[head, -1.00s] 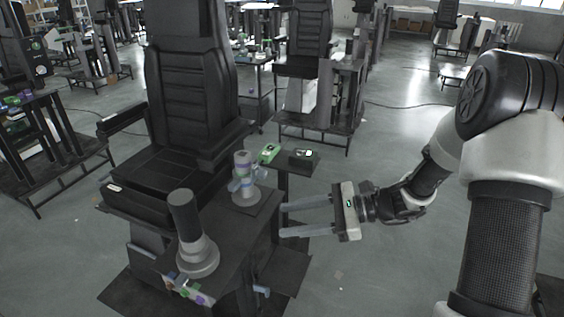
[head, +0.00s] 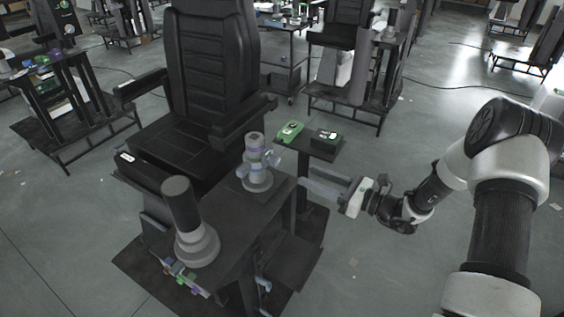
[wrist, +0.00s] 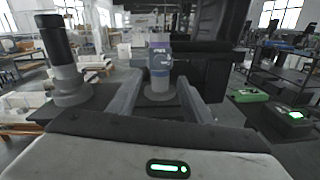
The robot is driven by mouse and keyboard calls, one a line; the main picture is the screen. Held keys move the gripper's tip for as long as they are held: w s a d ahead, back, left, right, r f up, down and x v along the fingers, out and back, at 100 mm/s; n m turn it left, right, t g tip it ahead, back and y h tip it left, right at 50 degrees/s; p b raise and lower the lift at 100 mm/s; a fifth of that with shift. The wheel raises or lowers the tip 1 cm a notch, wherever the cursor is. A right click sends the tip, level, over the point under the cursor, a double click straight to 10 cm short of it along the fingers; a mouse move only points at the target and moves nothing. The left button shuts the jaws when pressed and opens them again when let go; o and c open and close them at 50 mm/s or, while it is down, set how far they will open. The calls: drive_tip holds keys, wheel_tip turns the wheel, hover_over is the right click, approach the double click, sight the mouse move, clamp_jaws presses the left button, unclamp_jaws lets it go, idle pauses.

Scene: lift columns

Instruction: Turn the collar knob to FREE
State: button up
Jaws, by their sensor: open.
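A short grey lift column (head: 256,168) with a purple band stands on the dark bench beside the black seat. Its collar has pale blue-grey parts sticking out, and the collar knob (head: 274,160) seems to be the one on the right side. In the wrist view the column (wrist: 159,66) stands upright ahead, between my fingers in the picture, with small markings too blurred to read. My gripper (head: 304,183) is open and empty, to the right of the column and apart from it. Its two fingers (wrist: 159,84) point toward the column.
A taller black-topped column (head: 184,215) stands on the near end of the bench (head: 228,225). A green device (head: 289,132) and a black box with a green light (head: 326,138) sit on a small stand behind.

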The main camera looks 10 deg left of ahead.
sight(278, 162)
drive_tip(key=p+x, duration=0.1)
drive_tip(key=x, duration=1)
drive_tip(key=shift+w, duration=0.15)
drive_tip(key=c, duration=1.1)
drive_tip(key=shift+o, duration=0.2)
